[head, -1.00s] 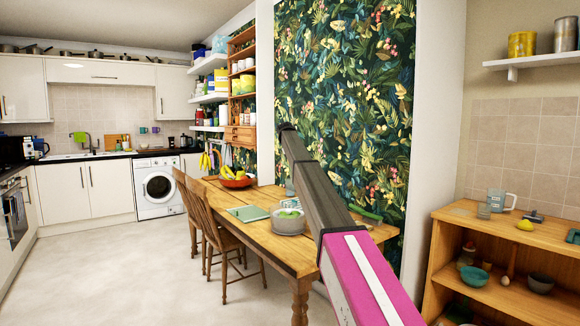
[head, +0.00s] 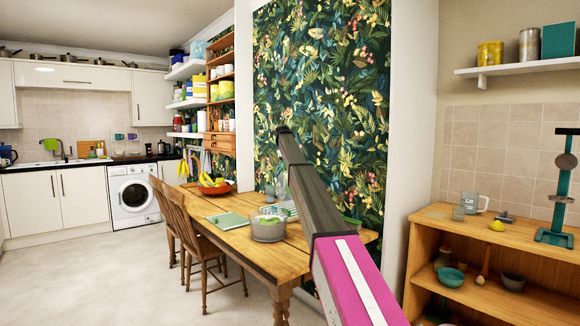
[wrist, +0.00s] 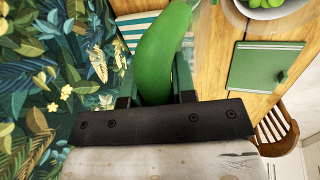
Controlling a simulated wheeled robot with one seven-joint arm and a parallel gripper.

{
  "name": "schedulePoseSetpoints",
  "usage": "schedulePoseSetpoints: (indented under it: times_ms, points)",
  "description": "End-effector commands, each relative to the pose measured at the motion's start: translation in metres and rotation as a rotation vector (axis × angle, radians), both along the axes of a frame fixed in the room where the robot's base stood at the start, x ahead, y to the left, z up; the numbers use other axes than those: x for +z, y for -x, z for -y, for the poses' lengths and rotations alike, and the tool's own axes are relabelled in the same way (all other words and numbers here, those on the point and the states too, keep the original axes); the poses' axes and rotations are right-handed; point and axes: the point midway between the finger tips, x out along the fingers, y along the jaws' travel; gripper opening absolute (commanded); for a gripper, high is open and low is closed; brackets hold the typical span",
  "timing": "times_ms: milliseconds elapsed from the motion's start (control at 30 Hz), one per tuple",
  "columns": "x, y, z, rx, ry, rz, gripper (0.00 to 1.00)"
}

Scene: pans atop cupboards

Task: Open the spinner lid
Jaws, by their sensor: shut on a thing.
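A grey, see-through-looking bowl (head: 266,230) with green contents stands on the wooden table; I take it to be the spinner, but cannot make out its lid. A pale bowl with green contents (wrist: 268,8) is cut off at the top of the wrist view. My gripper (wrist: 155,82) is shut on a long, smooth green thing (wrist: 160,45), which looks like a cucumber and sticks out beyond the fingers. In the head view my arm crosses the table, and my gripper cannot be made out.
The table (head: 225,240) also bears a fruit bowl (head: 215,188) and a green board (head: 227,220). Wooden chairs (head: 190,230) stand at its left. A leaf-patterned wall (head: 330,80) is behind it. A low wooden shelf (head: 480,235) stands at the right. The floor at left is clear.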

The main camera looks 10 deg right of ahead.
Motion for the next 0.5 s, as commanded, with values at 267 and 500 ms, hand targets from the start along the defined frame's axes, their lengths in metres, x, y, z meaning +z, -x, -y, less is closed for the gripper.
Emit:
schedulePoseSetpoints:
  times_ms: [267, 500]
  points:
    - [-0.0006, 0.001, -0.0001, 0.001, 0.0, -0.002, 0.51]
    - [-0.0012, 0.0009, -0.0003, 0.0, 0.0, -0.002, 0.51]
